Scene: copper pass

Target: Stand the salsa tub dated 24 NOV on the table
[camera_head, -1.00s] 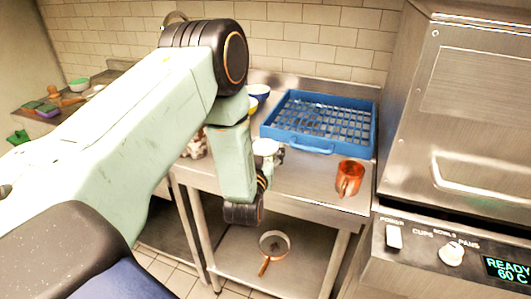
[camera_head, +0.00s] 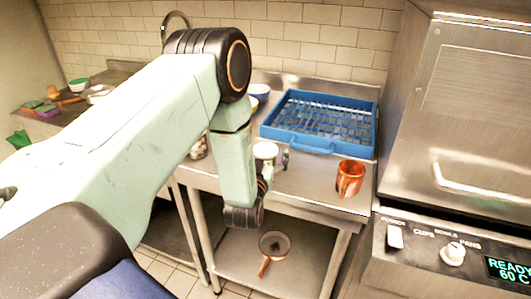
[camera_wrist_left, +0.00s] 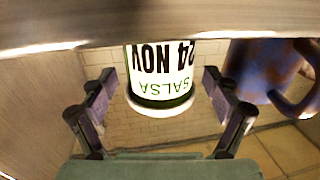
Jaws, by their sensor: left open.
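The salsa tub (camera_wrist_left: 160,70) is white, with a label reading "24 NOV" and "SALSA" upside down in the left wrist view. In the head view the tub (camera_head: 265,150) shows as a small white shape at the steel table (camera_head: 310,178), partly hidden by my left arm. My left gripper (camera_wrist_left: 158,85) is open, its two fingers on either side of the tub with gaps showing. In the head view one dark finger of the left gripper (camera_head: 285,159) shows just right of the tub. My right gripper is not in view.
A blue rack (camera_head: 322,146) lies behind on the table, and a copper-coloured mug (camera_head: 350,178) stands to the right. A bluish mug (camera_wrist_left: 262,68) shows close beside the tub in the wrist view. A pan (camera_head: 274,243) is on the lower shelf.

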